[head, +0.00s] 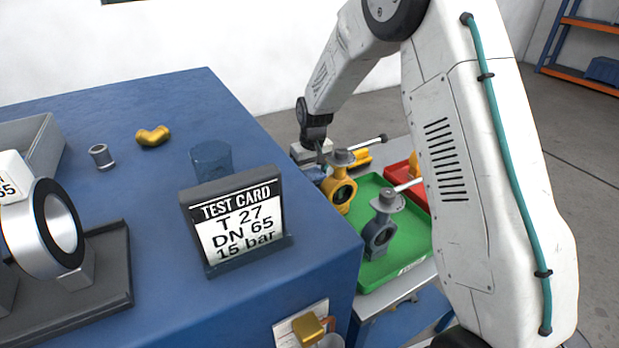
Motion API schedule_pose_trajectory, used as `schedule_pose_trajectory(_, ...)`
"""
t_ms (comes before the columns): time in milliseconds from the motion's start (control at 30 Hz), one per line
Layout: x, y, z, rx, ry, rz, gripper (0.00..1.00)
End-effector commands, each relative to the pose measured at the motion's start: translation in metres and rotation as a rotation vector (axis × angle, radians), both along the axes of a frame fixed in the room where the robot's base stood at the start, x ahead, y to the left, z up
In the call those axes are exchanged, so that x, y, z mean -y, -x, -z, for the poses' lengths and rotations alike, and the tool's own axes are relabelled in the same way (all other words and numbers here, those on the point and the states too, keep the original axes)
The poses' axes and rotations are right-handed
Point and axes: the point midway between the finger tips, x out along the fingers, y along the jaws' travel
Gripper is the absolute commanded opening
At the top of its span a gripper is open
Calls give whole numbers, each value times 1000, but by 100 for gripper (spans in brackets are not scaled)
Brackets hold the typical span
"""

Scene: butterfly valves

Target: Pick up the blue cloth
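My arm reaches down from the top right to the far side of the low table. My gripper (312,158) is small in view behind the valves. I cannot make out its fingers clearly or tell whether it is open or shut. A small blue patch (316,174) shows right below it, partly hidden by the yellow valve and the bench edge. It may be the blue cloth, but it is too small to be sure. Whether the gripper touches it cannot be told.
A green tray (408,262) holds a yellow valve (341,188) and a grey valve (380,228), with a red tray (400,174) beside it. The blue bench (150,235) carries a test card (238,222), a dark blue cup-like object (211,162) and a large silver ring valve (42,228).

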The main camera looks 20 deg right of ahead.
Motion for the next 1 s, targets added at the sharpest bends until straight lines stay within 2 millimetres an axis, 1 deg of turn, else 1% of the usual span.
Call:
schedule_pose_trajectory(67, 0, 0, -1, 0, 0, 0, 59)
schedule_pose_trajectory(167, 0, 0, -8, 2, 0, 0, 59)
schedule_pose_trajectory(267, 0, -1, -24, 4, 0, 0, 59)
schedule_pose_trajectory(500, 0, -1, -73, 4, 0, 0, 59)
schedule_pose_trajectory(600, 0, -1, -87, 3, -1, 0, 59)
schedule_pose_trajectory(700, 0, 0, -96, 1, 0, 0, 59)
schedule_pose_trajectory(800, 0, 0, -100, 0, 0, 0, 59)
schedule_pose_trajectory(1000, 0, 0, -101, 0, 0, 0, 59)
